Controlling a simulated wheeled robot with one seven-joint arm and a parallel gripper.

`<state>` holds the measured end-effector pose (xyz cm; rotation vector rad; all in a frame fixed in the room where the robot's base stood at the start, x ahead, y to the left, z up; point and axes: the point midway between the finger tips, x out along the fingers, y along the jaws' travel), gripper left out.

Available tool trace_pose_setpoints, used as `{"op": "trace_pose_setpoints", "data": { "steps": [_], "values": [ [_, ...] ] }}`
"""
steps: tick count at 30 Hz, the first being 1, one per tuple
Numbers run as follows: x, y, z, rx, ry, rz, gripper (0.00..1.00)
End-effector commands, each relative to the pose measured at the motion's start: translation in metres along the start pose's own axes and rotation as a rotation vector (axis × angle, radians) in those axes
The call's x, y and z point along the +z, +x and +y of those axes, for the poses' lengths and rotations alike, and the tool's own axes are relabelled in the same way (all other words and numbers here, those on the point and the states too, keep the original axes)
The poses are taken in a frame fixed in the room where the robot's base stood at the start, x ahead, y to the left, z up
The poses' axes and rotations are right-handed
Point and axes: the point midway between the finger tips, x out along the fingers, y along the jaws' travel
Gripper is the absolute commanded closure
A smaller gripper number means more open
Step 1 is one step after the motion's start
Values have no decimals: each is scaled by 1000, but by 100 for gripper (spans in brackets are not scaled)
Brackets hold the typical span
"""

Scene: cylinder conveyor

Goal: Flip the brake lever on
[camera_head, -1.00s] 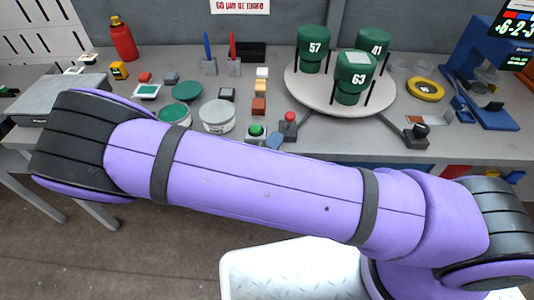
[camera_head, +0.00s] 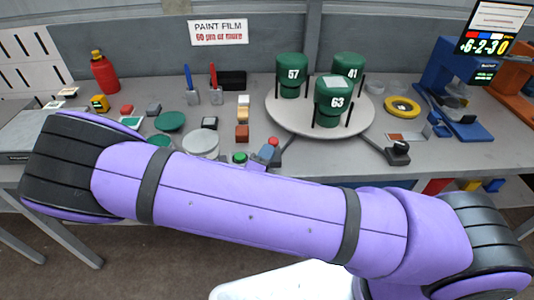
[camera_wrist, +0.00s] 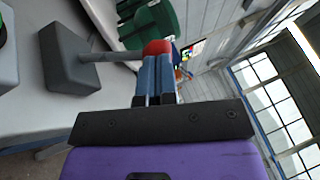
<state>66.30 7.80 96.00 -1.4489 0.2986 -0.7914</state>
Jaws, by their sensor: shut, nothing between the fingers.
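The lever has a red ball knob (camera_head: 273,142) and stands on a grey base on the bench, in front of the turntable (camera_head: 285,118). In the wrist view its grey base (camera_wrist: 70,62) is at left, and a thin rod runs right to the red knob (camera_wrist: 157,47). My gripper (camera_wrist: 156,60) is shut and empty. Its blue fingertips are right at the knob in the picture and cover its lower part; I cannot tell whether they touch. In the head view my gripper (camera_head: 257,165) shows only as a small blue piece behind my purple arm.
Green cylinders marked 57 (camera_head: 291,78), 41 (camera_head: 349,70) and 63 (camera_head: 333,103) stand on the turntable. A green button (camera_head: 240,157) is just left of the lever. A black-knobbed part (camera_head: 398,150) is at right. Dishes and small blocks crowd the left.

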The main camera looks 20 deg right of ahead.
Motion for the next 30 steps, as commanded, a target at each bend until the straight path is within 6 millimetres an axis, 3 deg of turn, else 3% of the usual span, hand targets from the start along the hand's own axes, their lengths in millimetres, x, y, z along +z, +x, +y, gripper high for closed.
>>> {"op": "trace_pose_setpoints", "data": {
  "steps": [16,30],
  "values": [
    [20,41,-12,354,-171,4,100],
    [39,77,-4,680,-342,1,100]
  ]
}}
